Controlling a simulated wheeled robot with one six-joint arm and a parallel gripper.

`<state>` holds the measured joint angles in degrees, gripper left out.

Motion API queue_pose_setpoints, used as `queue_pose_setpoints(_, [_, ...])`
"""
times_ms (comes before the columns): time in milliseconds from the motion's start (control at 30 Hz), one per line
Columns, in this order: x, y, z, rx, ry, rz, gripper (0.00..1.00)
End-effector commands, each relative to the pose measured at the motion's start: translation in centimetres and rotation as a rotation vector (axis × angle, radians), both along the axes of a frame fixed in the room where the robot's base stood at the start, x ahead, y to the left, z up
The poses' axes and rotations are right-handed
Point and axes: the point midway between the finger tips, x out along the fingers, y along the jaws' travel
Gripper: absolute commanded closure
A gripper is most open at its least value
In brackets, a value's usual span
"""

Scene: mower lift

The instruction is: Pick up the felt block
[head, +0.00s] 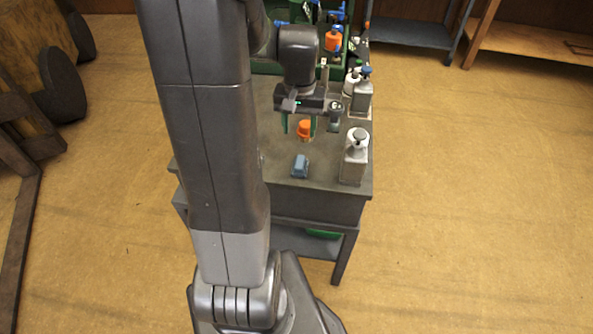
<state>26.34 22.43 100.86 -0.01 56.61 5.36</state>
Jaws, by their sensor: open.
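A small blue-grey block (300,166), which looks like the felt block, lies on the grey bench top (275,177) near its front edge. My gripper (299,127) hangs over the bench farther back than this block, pointing down with its two green fingers apart. An orange cap-like object (305,130) shows between and just behind or below the fingers. I cannot tell whether they touch it. The gripper is apart from the blue-grey block. My arm hides the left part of the bench.
A green crate (267,68) holding blue and orange items is at the back. The floor right of the bench is clear.

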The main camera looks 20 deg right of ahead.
Motion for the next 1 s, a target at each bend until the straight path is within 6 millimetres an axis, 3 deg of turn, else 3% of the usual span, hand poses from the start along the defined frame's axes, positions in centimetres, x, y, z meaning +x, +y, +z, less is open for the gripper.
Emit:
queue_pose_setpoints(300, [-0.1,0.0,-6.1,0.003,0.006,0.002,0.51])
queue_pose_setpoints(667, [-0.1,0.0,-8.7,0.003,0.004,0.003,0.51])
queue_pose_setpoints(1000, [0.0,-0.2,-12.6,0.002,0.003,0.003,0.51])
